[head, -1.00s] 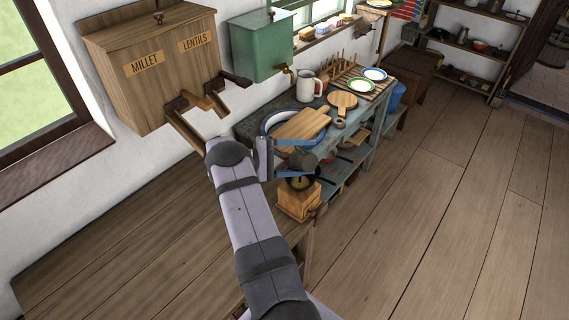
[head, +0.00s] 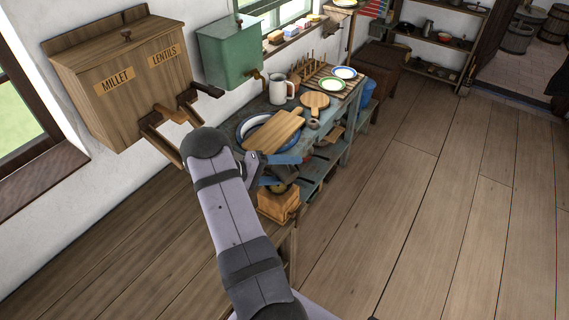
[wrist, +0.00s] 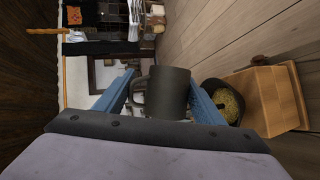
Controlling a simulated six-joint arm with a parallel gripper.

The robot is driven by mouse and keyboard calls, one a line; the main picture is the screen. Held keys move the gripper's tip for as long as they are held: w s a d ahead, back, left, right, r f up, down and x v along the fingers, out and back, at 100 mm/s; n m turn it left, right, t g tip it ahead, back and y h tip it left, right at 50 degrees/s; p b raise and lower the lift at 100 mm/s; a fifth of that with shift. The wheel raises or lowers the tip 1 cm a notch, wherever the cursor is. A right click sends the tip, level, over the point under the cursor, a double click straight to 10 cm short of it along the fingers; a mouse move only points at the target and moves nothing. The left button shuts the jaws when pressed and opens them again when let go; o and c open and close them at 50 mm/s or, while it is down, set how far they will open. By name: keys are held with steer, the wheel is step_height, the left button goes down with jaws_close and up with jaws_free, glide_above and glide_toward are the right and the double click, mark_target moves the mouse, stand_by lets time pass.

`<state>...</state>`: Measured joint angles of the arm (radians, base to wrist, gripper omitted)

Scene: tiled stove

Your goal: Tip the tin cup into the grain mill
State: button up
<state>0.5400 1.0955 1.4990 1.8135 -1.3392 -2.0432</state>
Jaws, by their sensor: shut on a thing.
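The dark grey tin cup (wrist: 167,92) is between the two blue fingers of my gripper (wrist: 163,95), which is shut on it. In the wrist view its handle shows on the left. Against the mill the cup looks tipped well over; its inside is hidden. In the head view the cup (head: 285,173) is just above the grain mill (head: 278,204), partly hidden by my gripper (head: 284,170). The mill is a light wooden box with a dark round hopper. It shows at the right of the wrist view (wrist: 268,98), with yellowish grain in the hopper (wrist: 227,103).
The mill stands near the right edge of a wooden table (head: 120,245). A blue bench (head: 325,150) beyond holds a cutting board (head: 273,131), a jug (head: 282,92) and plates. A MILLET and LENTILS bin (head: 125,80) hangs on the wall. Open floor lies right.

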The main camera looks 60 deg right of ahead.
steer(key=shift+s+a+f+m+t+b, duration=0.1)
steer(key=shift+s+f+m+t+b, duration=0.1)
steer(key=shift+m+t+b, duration=0.35)
steer(key=shift+s+a+f+m+t+b, duration=0.1)
steer(key=shift+s+m+t+b, duration=0.1)
steer(key=shift+m+t+b, duration=0.3)
steer(key=m+t+b, duration=0.1)
steer(key=b, duration=0.2)
steer(key=shift+s+b, duration=0.1)
steer(key=shift+b, duration=0.25)
steer(key=shift+s+r+m, duration=0.1)
steer(key=shift+r+m, duration=0.05)
steer(key=shift+m, duration=0.2)
steer(key=shift+f+m+t+b, duration=0.2)
steer(key=shift+m+t+b, duration=0.45)
steer(key=shift+m+t, duration=0.1)
steer(key=m+t+b, duration=0.1)
steer(key=b, duration=0.1)
steer(key=f+m+t+h+b, duration=0.1)
steer(key=b, duration=0.2)
steer(key=shift+w+d+m+b, duration=0.1)
steer(key=shift+w+m+b, duration=0.15)
steer(key=shift+w+b, duration=0.05)
steer(key=b, duration=0.1)
steer(key=m+t+b, duration=0.1)
steer(key=b, duration=0.1)
steer(key=shift+w+f+h, duration=0.2)
steer(key=shift+w+h, duration=0.05)
steer(key=shift+h, duration=0.05)
